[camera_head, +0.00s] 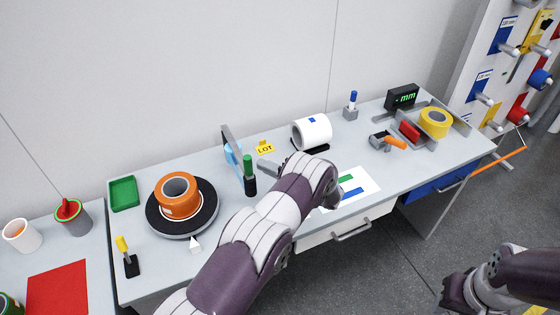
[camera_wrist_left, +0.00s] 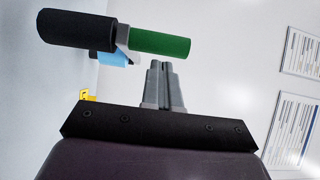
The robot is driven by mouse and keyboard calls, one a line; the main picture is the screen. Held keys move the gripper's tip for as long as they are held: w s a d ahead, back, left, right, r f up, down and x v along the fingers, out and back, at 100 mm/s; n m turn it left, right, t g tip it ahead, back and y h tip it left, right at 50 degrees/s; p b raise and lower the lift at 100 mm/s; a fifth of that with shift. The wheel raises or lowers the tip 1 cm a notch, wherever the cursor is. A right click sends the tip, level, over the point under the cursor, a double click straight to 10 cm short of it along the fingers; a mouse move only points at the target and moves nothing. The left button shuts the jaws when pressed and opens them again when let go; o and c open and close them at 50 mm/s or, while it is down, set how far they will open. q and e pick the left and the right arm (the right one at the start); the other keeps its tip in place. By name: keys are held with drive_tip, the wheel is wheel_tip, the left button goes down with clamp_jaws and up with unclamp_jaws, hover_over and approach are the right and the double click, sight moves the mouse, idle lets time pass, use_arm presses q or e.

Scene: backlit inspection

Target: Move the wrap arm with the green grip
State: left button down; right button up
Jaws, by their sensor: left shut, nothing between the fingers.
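The wrap arm's green grip (camera_head: 247,163) stands upright above a black lower part (camera_head: 250,186) near the middle of the bench. A thin grey upright plate and a light-blue piece (camera_head: 232,153) are just behind it. My left gripper (camera_head: 262,165) is shut and empty, with its fingertips pointing at the grip from the right. In the left wrist view the shut fingers (camera_wrist_left: 161,64) lie just below the green grip (camera_wrist_left: 160,42) and appear apart from it. The black part (camera_wrist_left: 76,30) is at the upper left there. My right gripper is not seen; only part of that arm shows.
An orange roll (camera_head: 178,196) sits on a black turntable (camera_head: 205,222) left of the grip, with a green tray (camera_head: 124,193) behind. A yellow LOT tag (camera_head: 265,148) and white roll (camera_head: 312,132) stand behind my arm. A white sheet (camera_head: 366,184) lies to the right.

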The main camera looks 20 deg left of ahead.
sight(251, 169)
use_arm(q)
drive_tip(key=shift+s+a+f, duration=0.1)
drive_tip(key=shift+s+a, duration=0.1)
drive_tip(key=shift+a, duration=0.15)
drive_tip(key=s+a+t+p, duration=0.1)
drive_tip(key=p, duration=0.1)
drive_tip(key=s+a+r+m+t+p, duration=0.1)
drive_tip(key=s+p, duration=0.1)
drive_tip(key=shift+s+a+r+m+p, duration=0.1)
drive_tip(key=shift+a+r+m+p, duration=0.1)
drive_tip(key=shift+m+p, duration=0.1)
drive_tip(key=s+a+f+m+t, duration=0.1)
drive_tip(key=s+a+t, duration=0.1)
drive_tip(key=s+a, duration=0.3)
drive_tip(key=shift+s+a+f+h, duration=0.2)
drive_tip(key=shift+s+a+h, duration=0.15)
drive_tip(key=shift+a, duration=0.4)
